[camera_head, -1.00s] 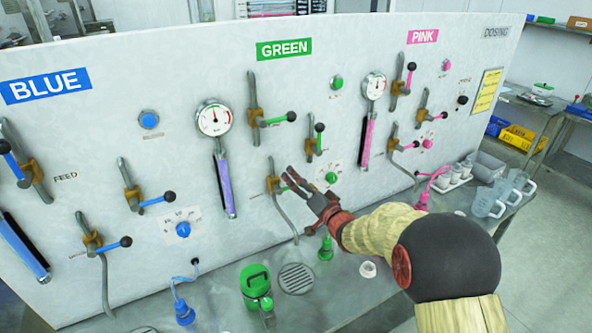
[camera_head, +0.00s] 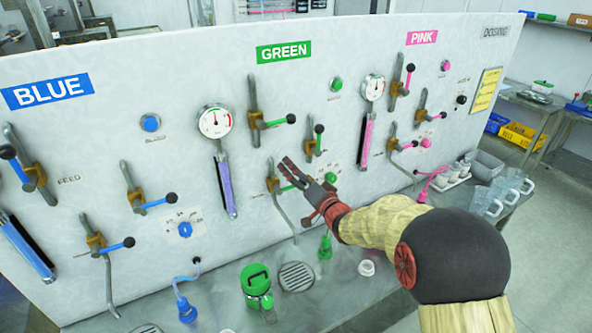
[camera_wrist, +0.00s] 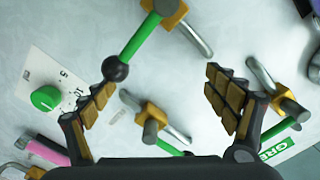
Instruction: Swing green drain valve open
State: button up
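The green drain valve (camera_head: 272,184) is the lowest valve under the GREEN label, with a brass body on a grey pipe. Its green lever points right in the head view, and my gripper hides its end. In the wrist view the drain lever (camera_wrist: 140,35) comes down from the top edge to a black ball (camera_wrist: 115,68). The ball shows close to the left finger's tip; I cannot tell whether they touch. My gripper (camera_head: 288,168) is open in front of the panel, and its spread fingers also show in the wrist view (camera_wrist: 162,82). Nothing is held.
Another green valve (camera_head: 309,148) stands up and right, its lever upright. A higher green valve (camera_head: 254,120) has its lever pointing right. A green dial (camera_head: 331,178) is right of my gripper. A green canister (camera_head: 256,282) and a drain grate (camera_head: 296,277) are below on the bench.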

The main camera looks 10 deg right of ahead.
jog(key=shift+s+a+r+p, duration=0.3)
jog(key=shift+a+r+p, duration=0.05)
jog(key=shift+a+r, duration=0.55)
jog(key=shift+s+a+r, duration=0.25)
jog(key=shift+a+r, duration=0.35)
jog(key=shift+a, duration=0.2)
jog(key=shift+s+a+r, duration=0.2)
jog(key=shift+a, duration=0.35)
jog(key=shift+s+a+r, duration=0.15)
jog(key=shift+a+r, duration=0.05)
jog(key=shift+a, duration=0.35)
jog(key=shift+s+a+b, duration=0.15)
jog(key=shift+a+b, duration=0.15)
jog(key=shift+a, duration=0.2)
jog(key=shift+s+a+b, duration=0.15)
jog(key=shift+a+b, duration=0.1)
jog(key=shift+a, duration=0.35)
jog(key=shift+s+a+r, duration=0.1)
jog(key=shift+a, duration=0.1)
jog(key=shift+s+a+r+b, duration=0.1)
jog(key=shift+s+a+b, duration=0.05)
jog(key=shift+a+b, duration=0.2)
jog(key=shift+a, duration=0.1)
